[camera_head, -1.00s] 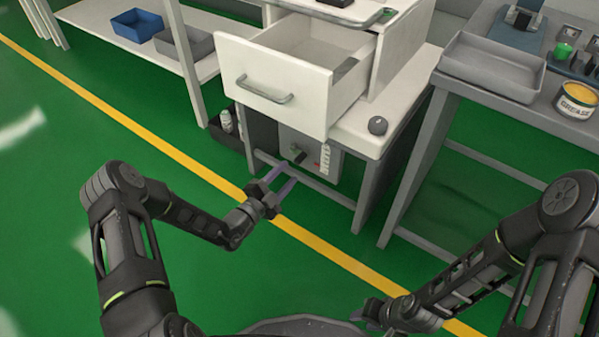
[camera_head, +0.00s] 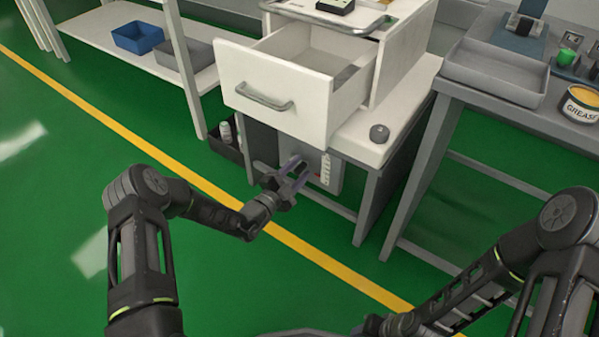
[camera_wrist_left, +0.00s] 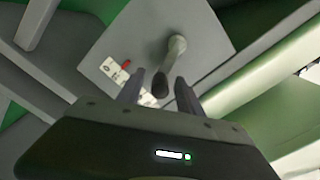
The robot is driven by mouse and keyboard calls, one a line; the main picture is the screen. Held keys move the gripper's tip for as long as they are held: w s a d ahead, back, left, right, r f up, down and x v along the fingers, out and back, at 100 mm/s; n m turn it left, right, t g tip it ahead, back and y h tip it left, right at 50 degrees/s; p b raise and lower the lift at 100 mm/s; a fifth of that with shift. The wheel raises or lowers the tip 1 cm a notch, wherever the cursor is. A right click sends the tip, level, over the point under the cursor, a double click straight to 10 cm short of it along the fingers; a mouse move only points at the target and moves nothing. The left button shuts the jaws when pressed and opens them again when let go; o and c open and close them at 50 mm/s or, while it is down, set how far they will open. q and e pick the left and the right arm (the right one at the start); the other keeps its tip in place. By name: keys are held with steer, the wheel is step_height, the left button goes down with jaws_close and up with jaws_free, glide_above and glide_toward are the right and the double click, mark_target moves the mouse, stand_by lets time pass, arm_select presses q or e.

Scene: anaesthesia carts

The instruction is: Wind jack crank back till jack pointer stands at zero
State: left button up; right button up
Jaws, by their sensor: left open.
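The jack is a grey panel (camera_head: 336,177) low under the white cart. In the left wrist view, its crank (camera_wrist_left: 176,46) has a pale hub and arm, ending in a dark handle (camera_wrist_left: 160,84). A small red pointer (camera_wrist_left: 126,63) stands beside a white scale strip (camera_wrist_left: 113,70); its reading is too small to tell. The scale also shows in the head view (camera_head: 325,168). My left gripper (camera_head: 301,167) is open in front of the panel. In the wrist view its fingers (camera_wrist_left: 160,80) stand either side of the crank handle; contact cannot be told. My right gripper (camera_head: 376,324) is low in the head view, fingers unclear.
An open white drawer (camera_head: 275,100) juts out above the jack. A grey knob (camera_head: 379,133) sits on the cart's lower top. A bench with a grey tray (camera_head: 496,88) and a grease tin (camera_head: 580,104) stands right. Green floor (camera_head: 60,170) is clear at left.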

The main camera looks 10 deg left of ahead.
arm_select(q)
steer(key=shift+w+d, duration=0.1)
steer(key=shift+w, duration=0.15)
jaws_close()
stand_by(0.3)
